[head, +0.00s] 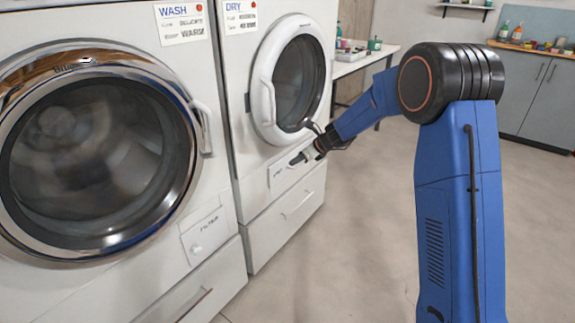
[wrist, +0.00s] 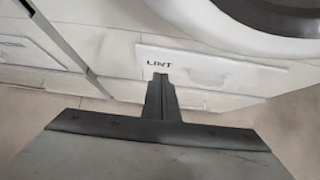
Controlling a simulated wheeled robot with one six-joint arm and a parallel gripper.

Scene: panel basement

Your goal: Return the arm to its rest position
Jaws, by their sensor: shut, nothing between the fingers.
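My blue arm stands at the right in the head view and reaches left towards the dryer (head: 252,160). My gripper (head: 294,160) is shut and empty, in front of the dryer's lower front near its lint panel (head: 283,173). In the wrist view my gripper (wrist: 160,78) shows as closed dark fingers, just below the "LINT" label on the lint panel (wrist: 215,70). Whether the fingertips touch the panel cannot be told.
A washer (head: 215,140) with a round chrome-rimmed door stands left of the dryer. The dryer's round door (head: 268,95) looks shut. A table (head: 350,68) and grey cabinets (head: 535,95) stand behind. The floor (head: 350,240) around my arm is clear.

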